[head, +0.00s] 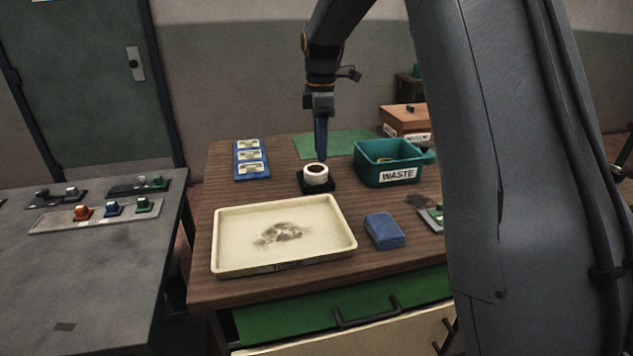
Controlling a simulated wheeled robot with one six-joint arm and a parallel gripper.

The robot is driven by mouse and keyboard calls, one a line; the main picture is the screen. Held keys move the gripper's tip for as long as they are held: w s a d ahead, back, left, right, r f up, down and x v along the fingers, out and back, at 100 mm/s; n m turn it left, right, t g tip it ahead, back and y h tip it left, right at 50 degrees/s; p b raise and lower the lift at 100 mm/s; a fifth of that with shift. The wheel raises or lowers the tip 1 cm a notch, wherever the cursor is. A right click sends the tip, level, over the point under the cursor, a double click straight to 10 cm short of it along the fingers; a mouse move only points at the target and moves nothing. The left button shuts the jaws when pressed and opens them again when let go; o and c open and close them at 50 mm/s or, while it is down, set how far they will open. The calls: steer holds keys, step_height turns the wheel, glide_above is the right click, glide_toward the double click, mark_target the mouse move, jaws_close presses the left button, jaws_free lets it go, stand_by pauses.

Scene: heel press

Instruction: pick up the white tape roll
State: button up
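The white tape roll (316,175) sits on a small black base (318,187) towards the back middle of the wooden table. It lies flat with its dark hole facing up. My gripper (321,155) points straight down just above and behind the roll's top in the picture. Its fingers look like one narrow dark shape from this side, so I cannot tell whether they are apart or closed. I cannot tell whether the fingertips touch the roll.
A teal WASTE bin (388,176) stands close to the roll's right. A blue tray with labelled items (252,172) lies left. A cream tray (345,245) and blue block (384,231) are in front. A green mat (345,138) and orange-brown box (403,121) are behind.

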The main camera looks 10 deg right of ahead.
mark_target(318, 174)
steer(key=shift+w+r+n, duration=0.1)
steer(key=shift+w+n, duration=0.6)
steer(key=shift+w, duration=0.1)
steer(key=f+p, duration=0.1)
steer(key=f, duration=0.2)
steer(key=f+p, duration=0.1)
steer(key=f, duration=0.2)
steer(key=shift+s+a+f, duration=0.15)
steer(key=shift+s+f, duration=0.05)
steer(key=shift+f, duration=0.55)
jaws_close()
